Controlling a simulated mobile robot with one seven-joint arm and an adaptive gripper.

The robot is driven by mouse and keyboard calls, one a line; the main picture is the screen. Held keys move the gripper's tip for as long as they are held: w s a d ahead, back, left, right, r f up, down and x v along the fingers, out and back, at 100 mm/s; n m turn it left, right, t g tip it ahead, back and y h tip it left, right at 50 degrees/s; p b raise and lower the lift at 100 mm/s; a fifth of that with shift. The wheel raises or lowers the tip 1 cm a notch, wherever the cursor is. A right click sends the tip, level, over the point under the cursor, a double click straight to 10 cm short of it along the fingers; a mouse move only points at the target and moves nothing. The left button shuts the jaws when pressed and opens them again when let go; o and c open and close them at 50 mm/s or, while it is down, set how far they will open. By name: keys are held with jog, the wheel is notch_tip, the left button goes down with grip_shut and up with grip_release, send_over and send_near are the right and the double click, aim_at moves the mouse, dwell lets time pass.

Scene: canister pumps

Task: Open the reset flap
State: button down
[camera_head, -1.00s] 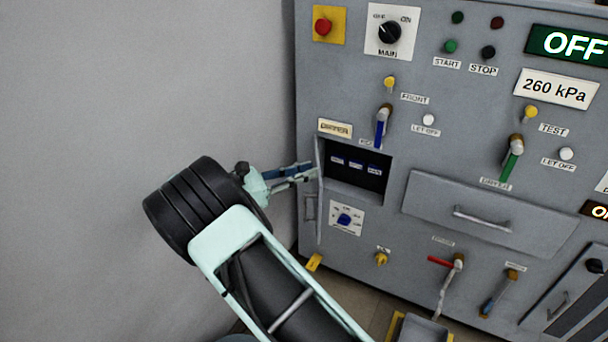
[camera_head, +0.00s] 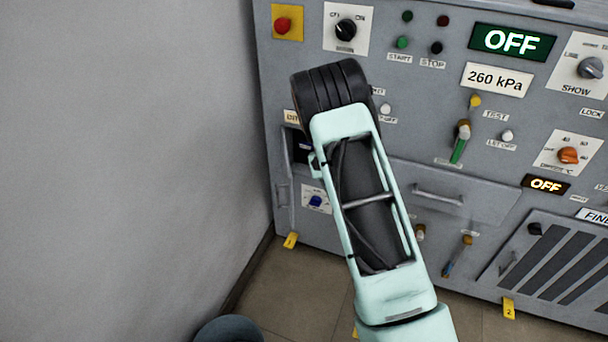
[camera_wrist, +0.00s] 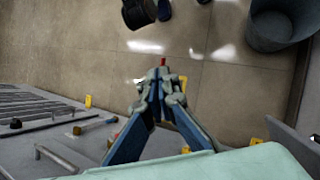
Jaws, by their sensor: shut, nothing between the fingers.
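The reset flap (camera_head: 283,190) is a narrow grey panel with a small handle. It stands swung out at the left edge of a dark recess (camera_head: 300,150) in the grey console. Most of the recess is hidden behind my arm in the head view. A grey panel at the right of the wrist view (camera_wrist: 292,145) looks like the flap, beside my gripper. My gripper (camera_wrist: 161,77) points down with its fingers together and nothing held. It is apart from that panel. In the head view my gripper is hidden behind my wrist.
A drawer with a bar handle (camera_head: 438,195) and several knobs and levers cover the console around my arm. A blue selector knob (camera_head: 316,201) sits below the recess. A grey bin (camera_wrist: 280,25) stands on the tiled floor. A plain wall (camera_head: 120,150) is at the left.

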jog(key=w+d+r+m+t+y+p, duration=0.1)
jog(key=w+r+m+t+y+p, duration=0.2)
jog(key=w+m+y, duration=0.4)
jog(key=w+d+r+m+t+y+p, duration=0.1)
jog(key=w+r+m+t+y+p, duration=0.25)
jog(key=m, duration=0.55)
jog(key=a+f+b, duration=0.2)
jog(key=a+f, duration=0.3)
jog(key=a, duration=0.6)
jog(key=shift+y, duration=0.35)
